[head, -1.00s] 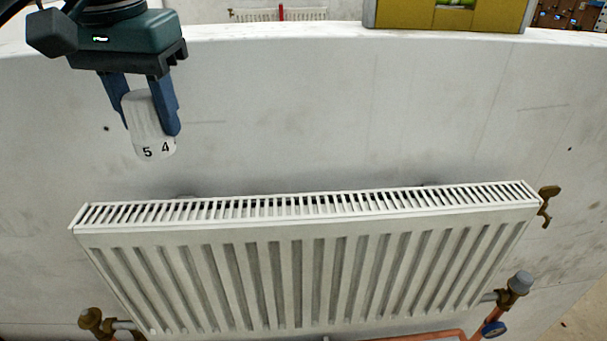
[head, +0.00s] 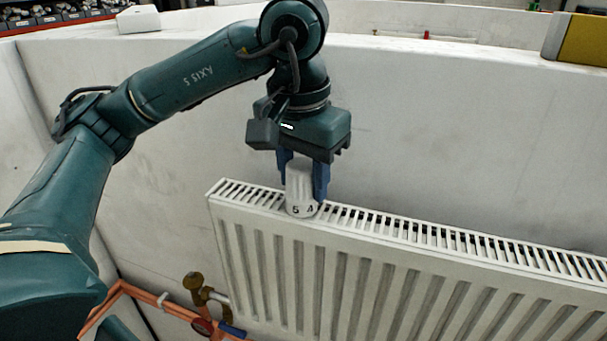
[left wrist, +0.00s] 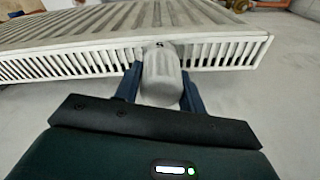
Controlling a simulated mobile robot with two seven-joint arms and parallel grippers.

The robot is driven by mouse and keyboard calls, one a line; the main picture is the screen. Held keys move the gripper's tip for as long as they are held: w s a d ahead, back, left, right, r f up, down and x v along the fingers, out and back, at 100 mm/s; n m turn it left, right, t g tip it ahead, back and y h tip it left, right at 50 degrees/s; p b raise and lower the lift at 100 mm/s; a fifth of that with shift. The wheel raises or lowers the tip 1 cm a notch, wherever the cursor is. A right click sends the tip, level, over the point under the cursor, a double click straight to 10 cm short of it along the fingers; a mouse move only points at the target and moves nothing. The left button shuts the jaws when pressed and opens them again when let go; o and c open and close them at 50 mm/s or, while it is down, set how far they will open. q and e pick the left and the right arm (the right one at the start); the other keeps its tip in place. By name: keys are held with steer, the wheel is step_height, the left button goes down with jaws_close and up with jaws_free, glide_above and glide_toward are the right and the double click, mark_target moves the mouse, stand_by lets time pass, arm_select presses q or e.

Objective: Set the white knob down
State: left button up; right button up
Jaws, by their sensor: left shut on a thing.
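The white knob (head: 299,187), ribbed and marked 5 and 4 near its lower end, is between the blue fingers of my left gripper (head: 304,190). The gripper is shut on it, pointing down. The knob's lower end is at the slotted top of the white radiator (head: 420,233), near its left end. I cannot tell whether it touches the radiator. In the left wrist view the knob (left wrist: 160,75) sits between the fingers (left wrist: 159,88), in front of the radiator's top grille (left wrist: 85,62). My right gripper is not in view.
A brass valve (head: 194,284) and copper pipes (head: 130,290) are at the radiator's lower left. The grey wall (head: 440,120) stands close behind the radiator. A white block (head: 138,19) and a yellow box (head: 588,40) sit on the wall's top. The grille right of the gripper is clear.

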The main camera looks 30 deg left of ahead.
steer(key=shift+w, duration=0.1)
arm_select(q)
steer(key=shift+f, duration=0.15)
steer(key=o, duration=1)
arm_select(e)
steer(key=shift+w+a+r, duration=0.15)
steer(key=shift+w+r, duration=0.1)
arm_select(q)
steer(key=shift+o, duration=0.2)
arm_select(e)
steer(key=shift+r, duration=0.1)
